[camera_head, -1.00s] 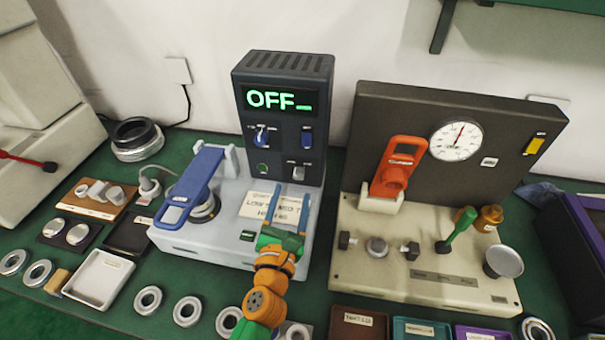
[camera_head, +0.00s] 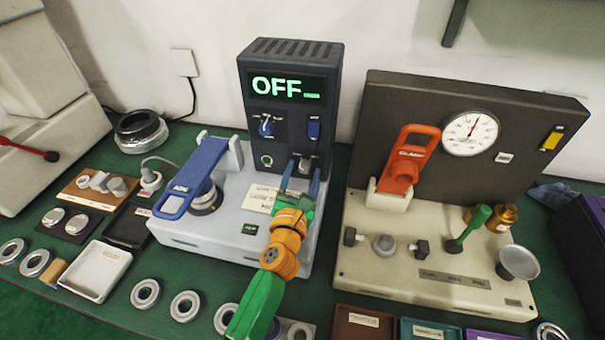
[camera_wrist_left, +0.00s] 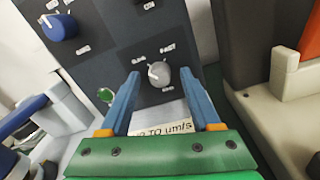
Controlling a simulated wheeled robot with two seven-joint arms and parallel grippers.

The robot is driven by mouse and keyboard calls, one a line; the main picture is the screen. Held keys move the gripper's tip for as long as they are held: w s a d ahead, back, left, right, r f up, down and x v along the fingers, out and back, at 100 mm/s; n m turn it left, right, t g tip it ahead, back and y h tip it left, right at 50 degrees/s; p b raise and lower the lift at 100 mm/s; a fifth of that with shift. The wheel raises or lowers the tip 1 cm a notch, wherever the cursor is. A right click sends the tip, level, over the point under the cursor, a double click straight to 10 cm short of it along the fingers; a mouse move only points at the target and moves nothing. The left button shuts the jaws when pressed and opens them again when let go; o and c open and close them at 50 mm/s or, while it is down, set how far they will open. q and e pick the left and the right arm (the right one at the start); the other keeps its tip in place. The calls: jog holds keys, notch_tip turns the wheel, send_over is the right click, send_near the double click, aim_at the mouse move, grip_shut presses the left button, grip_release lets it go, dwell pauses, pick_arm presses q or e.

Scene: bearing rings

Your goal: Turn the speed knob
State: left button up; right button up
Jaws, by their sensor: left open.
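The speed knob, a small grey dial marked for slow and fast, sits low on the dark control panel (camera_head: 285,180). In the left wrist view the knob (camera_wrist_left: 160,74) shows between the two fingers, its white pointer toward the upper left. In the head view the knob (camera_head: 304,165) is just beyond the fingertips. My left gripper (camera_head: 300,178) is open, with blue fingers pointing at the panel. In the wrist view its fingertips (camera_wrist_left: 162,80) lie left and right of the knob; I cannot tell if they touch it. The display (camera_head: 288,87) reads OFF. My right gripper is out of view.
A blue knob (camera_head: 266,126) and a blue switch (camera_head: 314,130) sit higher on the panel. A blue-handled clamp (camera_head: 193,180) stands left of my gripper. A beige gauge station (camera_head: 430,275) with an orange lever (camera_head: 404,165) stands to the right. A paper label lies below the fingers.

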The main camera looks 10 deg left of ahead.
pick_arm(q)
grip_shut()
jog(key=shift+m, duration=0.3)
jog(key=m+p, duration=0.1)
jog(key=m, duration=0.2)
jog(key=m+p, duration=0.1)
jog(key=m, duration=0.3)
jog(key=shift+m, duration=0.3)
jog(key=m+p, duration=0.1)
jog(key=m, duration=0.3)
jog(key=shift+a+m, duration=0.1)
jog(key=shift+m, duration=0.2)
jog(key=shift+m+p, duration=0.6)
jog(key=shift+m, duration=1.1)
